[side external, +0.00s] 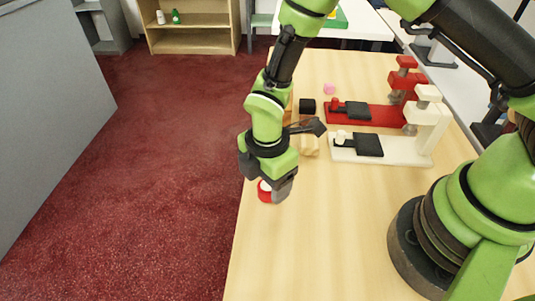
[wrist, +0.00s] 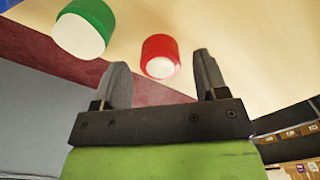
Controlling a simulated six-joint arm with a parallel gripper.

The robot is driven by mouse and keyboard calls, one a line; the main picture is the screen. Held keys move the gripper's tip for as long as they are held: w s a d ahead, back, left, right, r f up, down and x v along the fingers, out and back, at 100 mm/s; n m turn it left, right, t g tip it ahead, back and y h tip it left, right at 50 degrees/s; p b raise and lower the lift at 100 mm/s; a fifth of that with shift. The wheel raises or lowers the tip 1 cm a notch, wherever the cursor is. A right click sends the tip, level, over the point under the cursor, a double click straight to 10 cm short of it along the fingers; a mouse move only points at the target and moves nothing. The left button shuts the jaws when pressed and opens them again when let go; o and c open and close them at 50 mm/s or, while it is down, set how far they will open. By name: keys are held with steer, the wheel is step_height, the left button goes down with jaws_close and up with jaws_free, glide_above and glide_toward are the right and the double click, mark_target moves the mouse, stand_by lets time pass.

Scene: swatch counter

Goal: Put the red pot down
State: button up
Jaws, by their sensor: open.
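The red pot (side external: 267,195), with a white top, stands on the wooden table near its left edge, directly at my gripper's fingertips. In the wrist view the red pot (wrist: 160,45) shows in the gap between the two fingers, with room visible on both sides. My gripper (side external: 268,179) points down over the pot with its fingers apart; they also show in the wrist view (wrist: 161,62). Part of the pot is hidden behind a finger in the side view.
A green pot (wrist: 88,22) with a white face shows beside the red one in the wrist view. Red (side external: 370,115) and cream (side external: 400,152) press-like stands, a black cube (side external: 307,105) and a pink piece (side external: 329,88) sit farther back. The front table (side external: 300,245) is clear.

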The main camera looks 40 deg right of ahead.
steer(key=s+d+r+m+t+y, duration=0.1)
steer(key=d+r+m, duration=0.15)
steer(key=r, duration=0.75)
steer(key=d+r+m+t, duration=0.15)
steer(key=r+m, duration=0.25)
steer(key=r, duration=0.5)
steer(key=s+d+r+m+t, duration=0.2)
steer(key=s+r+m, duration=0.3)
steer(key=m, duration=0.3)
steer(key=s+d+r+m+t+y, duration=0.1)
steer(key=s+d+r+m+t, duration=0.1)
steer(key=s+d+r+m, duration=0.3)
steer(key=s+m, duration=0.2)
steer(key=s, duration=0.1)
steer(key=shift+d+r+m+t, duration=0.15)
steer(key=shift+d+m+t, duration=0.1)
steer(key=shift+m+t, duration=0.1)
